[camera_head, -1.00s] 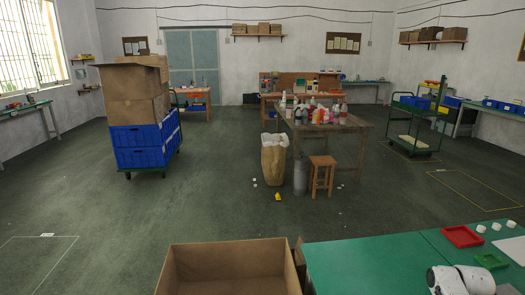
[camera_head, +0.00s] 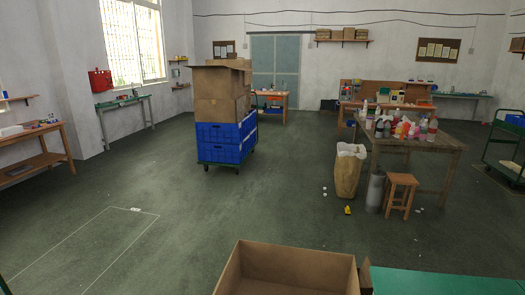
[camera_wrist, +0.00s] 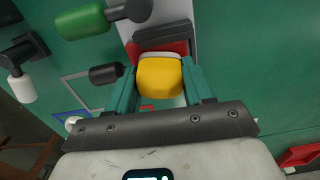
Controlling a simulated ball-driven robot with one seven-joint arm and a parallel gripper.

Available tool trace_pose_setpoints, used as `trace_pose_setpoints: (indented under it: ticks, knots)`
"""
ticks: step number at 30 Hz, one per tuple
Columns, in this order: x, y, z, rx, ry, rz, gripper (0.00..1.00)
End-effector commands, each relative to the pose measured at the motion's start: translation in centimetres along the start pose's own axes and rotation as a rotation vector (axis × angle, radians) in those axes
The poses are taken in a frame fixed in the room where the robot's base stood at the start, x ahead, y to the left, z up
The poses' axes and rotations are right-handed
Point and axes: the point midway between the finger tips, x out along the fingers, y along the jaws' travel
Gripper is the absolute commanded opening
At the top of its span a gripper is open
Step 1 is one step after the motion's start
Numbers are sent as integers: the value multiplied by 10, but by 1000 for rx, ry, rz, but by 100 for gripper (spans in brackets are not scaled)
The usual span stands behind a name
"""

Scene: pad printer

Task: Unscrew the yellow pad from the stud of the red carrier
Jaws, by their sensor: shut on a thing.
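The yellow pad (camera_wrist: 160,78) shows in the middle of the wrist view, with a pale rim at its far end. My gripper (camera_wrist: 161,86) is shut on it, one teal finger along each side. The red carrier (camera_wrist: 133,50) is just beyond the pad, partly covered by a dark block. The stud is hidden, so I cannot tell how far the pad is screwed on. In the head view neither the pad, the carrier nor my gripper shows.
A green cylinder (camera_wrist: 80,22) and a dark cylinder (camera_wrist: 105,74) lie left of the pad in the wrist view. In the head view, an open cardboard box (camera_head: 285,270) stands in front, beside a green tabletop (camera_head: 440,282). Open floor lies to the left.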

Motion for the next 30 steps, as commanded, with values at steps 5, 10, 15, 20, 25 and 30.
trace_pose_setpoints:
  ticks: [5,10,15,20,25,30]
  knots:
    - [-2,0,0,-218,1,0,4]
    - [-2,0,0,-252,1,-1,4]
    - [-9,0,0,-250,1,-1,4]
    - [-16,0,0,-249,1,0,4]
    - [-24,0,0,-249,1,0,4]
    - [-32,0,0,-249,0,-1,4]
